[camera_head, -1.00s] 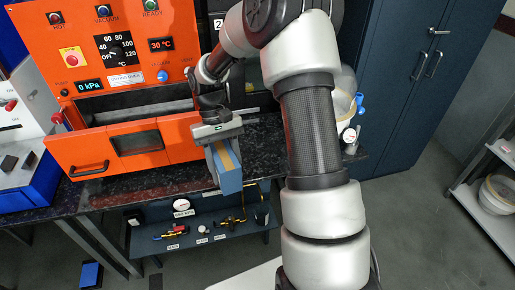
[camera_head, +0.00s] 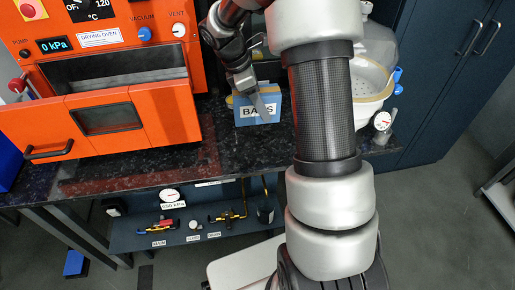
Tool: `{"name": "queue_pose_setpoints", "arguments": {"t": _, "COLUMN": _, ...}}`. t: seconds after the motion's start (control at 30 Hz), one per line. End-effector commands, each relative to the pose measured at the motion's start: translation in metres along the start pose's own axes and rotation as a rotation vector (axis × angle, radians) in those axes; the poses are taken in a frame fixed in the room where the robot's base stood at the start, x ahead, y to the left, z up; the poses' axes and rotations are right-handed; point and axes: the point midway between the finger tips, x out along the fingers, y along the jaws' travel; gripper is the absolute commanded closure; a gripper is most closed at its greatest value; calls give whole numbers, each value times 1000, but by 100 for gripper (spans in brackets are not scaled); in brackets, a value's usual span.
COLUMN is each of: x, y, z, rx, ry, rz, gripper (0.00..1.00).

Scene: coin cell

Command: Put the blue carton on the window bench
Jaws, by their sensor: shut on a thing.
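The blue carton (camera_head: 244,118), with a white label reading BAGS and a little tan along its top, is above or on the dark speckled bench (camera_head: 232,152), right of the orange oven. My gripper (camera_head: 262,108) is shut on the carton, with a grey finger slanting across its label. I cannot tell whether the carton's base touches the bench. Nothing in view is clearly marked as the window bench.
The orange drying oven (camera_head: 30,115) has its front door lowered at the left. A white perforated basin (camera_head: 370,82) and a gauge (camera_head: 382,121) stand right of my arm. Valves (camera_head: 165,226) sit on a shelf below. A dark cabinet (camera_head: 440,70) is at the right.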

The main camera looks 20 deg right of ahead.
Motion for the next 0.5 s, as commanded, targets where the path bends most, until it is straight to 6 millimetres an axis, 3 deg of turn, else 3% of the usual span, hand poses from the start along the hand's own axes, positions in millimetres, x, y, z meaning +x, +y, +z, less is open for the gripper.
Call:
{"name": "queue_pose_setpoints", "arguments": {"t": 0.3, "x": 46, "y": 1, "z": -18, "rx": -29, "ry": 1, "rz": 8, "gripper": 83}}
{"name": "queue_pose_setpoints", "arguments": {"t": 0.5, "x": 65, "y": 2, "z": -26, "rx": -27, "ry": 1, "rz": 9, "gripper": 83}}
